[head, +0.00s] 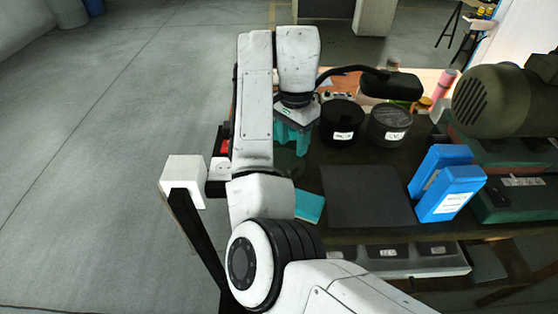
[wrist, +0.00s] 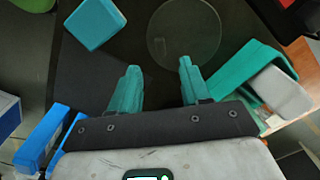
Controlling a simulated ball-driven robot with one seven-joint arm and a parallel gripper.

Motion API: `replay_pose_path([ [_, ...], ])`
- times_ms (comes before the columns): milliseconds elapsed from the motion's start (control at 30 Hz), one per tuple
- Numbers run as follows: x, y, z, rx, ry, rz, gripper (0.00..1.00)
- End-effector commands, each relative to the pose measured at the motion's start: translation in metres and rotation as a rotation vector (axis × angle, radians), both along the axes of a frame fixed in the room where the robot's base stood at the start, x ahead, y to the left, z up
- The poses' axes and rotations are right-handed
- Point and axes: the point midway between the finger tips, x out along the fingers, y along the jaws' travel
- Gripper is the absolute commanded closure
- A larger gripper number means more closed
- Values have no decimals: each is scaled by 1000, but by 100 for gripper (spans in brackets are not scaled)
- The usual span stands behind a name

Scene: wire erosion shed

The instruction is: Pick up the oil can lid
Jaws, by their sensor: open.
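A round, flat, see-through disc (wrist: 184,34) lies on the dark table top at the top middle of the wrist view. It looks like a thin clear lid, but I cannot tell for sure that it is the oil can lid. In the head view the disc (head: 288,163) shows faintly, partly hidden by my arm. My gripper (wrist: 158,70) has two teal fingers, spread apart with nothing between them. The disc is just beyond the fingertips, apart from them. In the head view my gripper (head: 293,140) points down over the table's left part.
A teal block (wrist: 95,23) lies near the disc. A teal piece with a grey block (wrist: 275,90) is on the other side. A black can (head: 341,122) and a grey can (head: 389,125) stand right of my gripper. Blue boxes (head: 450,193) and a green motor (head: 505,98) are farther right.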

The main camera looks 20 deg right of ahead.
Motion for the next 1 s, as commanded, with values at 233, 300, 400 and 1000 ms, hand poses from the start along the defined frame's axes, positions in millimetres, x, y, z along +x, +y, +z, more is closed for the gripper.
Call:
replay_pose_path([
  [233, 0, -1, -35, -2, 0, 1, 53],
  [300, 0, -1, -37, -2, 0, 0, 53],
  [400, 0, -3, -45, -2, 0, 0, 53],
  [1000, 2, -5, -89, 0, -1, 0, 53],
])
